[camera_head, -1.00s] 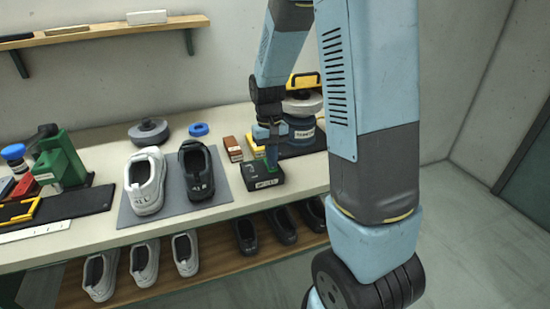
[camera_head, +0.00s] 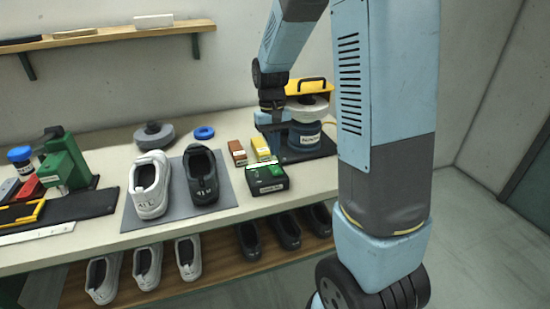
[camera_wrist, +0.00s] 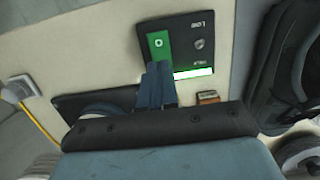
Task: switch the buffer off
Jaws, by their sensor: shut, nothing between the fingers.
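The buffer (camera_head: 304,134), a blue drum with a pale wheel on top, stands on a black base at the right of the bench. In front of it is a black control box (camera_head: 268,178). In the wrist view the box shows a green switch plate (camera_wrist: 160,43) with a white ring mark, a round knob (camera_wrist: 199,44) and a lit white-green strip (camera_wrist: 194,73). My gripper (camera_wrist: 158,68) is shut and empty, its tips overlapping the lower end of the green plate in that view. Contact cannot be told. In the head view the fingertips are hard to make out.
More shoes are on the shelf below.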

